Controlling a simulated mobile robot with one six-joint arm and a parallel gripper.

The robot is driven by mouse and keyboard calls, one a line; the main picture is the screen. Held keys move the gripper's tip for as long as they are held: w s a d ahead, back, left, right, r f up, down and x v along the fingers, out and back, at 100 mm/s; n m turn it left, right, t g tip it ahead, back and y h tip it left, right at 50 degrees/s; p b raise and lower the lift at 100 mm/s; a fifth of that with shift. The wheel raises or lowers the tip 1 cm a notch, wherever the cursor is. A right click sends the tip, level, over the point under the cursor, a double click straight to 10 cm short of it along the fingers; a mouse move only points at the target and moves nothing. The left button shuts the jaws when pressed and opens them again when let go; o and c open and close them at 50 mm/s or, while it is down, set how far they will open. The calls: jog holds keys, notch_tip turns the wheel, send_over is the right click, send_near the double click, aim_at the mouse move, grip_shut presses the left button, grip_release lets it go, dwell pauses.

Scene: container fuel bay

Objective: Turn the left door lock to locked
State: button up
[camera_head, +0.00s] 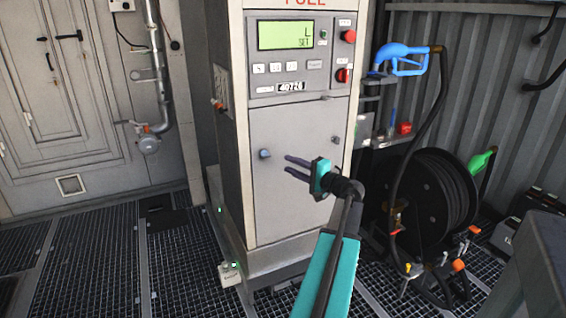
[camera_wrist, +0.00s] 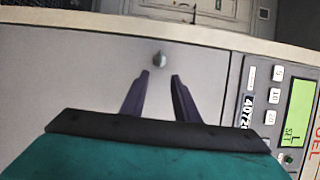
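The left door lock (camera_head: 265,153) is a small blue-grey knob on the left side of the pump cabinet's lower door (camera_head: 280,195). A knob, apparently this lock, shows in the wrist view (camera_wrist: 159,60) just beyond my fingertips and between their lines. My gripper (camera_head: 287,164) is open and empty, in front of the door. Its two dark fingers (camera_wrist: 160,75) are apart and do not appear to touch the knob. A second knob, the right door lock (camera_head: 334,140), sits on the door's right side, to the right of my gripper. The lock's exact turn angle is too small to tell.
Above the door is a panel with a green display (camera_head: 285,35), buttons and red knobs (camera_head: 343,75). A blue nozzle (camera_head: 402,60) and a black hose reel (camera_head: 425,195) stand at the right. Grated floor (camera_head: 100,250) lies open at the left.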

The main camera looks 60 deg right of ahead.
jog(key=shift+v, duration=1.5)
jog(key=shift+w+a, duration=0.1)
